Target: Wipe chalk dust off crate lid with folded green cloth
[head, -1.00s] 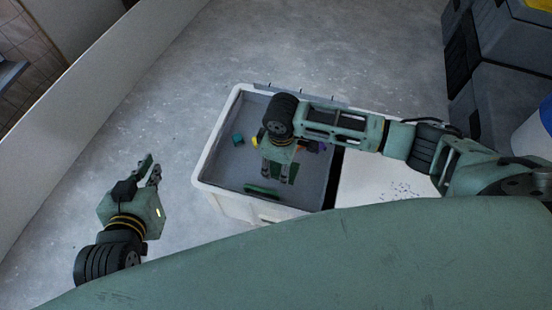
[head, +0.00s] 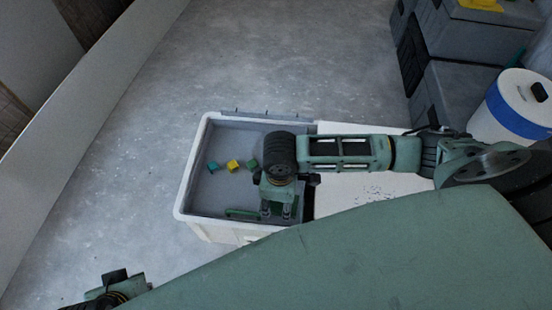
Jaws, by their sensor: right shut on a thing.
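The crate (head: 185,190) is a white open bin with a grey interior, in the middle of the head view. Its white lid (head: 335,202) lies against its right side, with dark specks (head: 375,192) scattered on it. My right gripper (head: 279,212) points down over the crate's right part, near the lid's left edge. It is shut on the green cloth (head: 276,207), which shows as dark green between and behind the fingers, mostly hidden. My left gripper (head: 120,284) is at the lower left, away from the crate and partly cut off, so its fingers are unclear.
Small teal (head: 213,167), yellow (head: 233,163) and green (head: 252,164) blocks lie in the crate. A green bar (head: 242,212) is near its front wall. Grey cases (head: 460,95) and a white-blue drum (head: 515,105) stand at the right. The floor left of the crate is clear.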

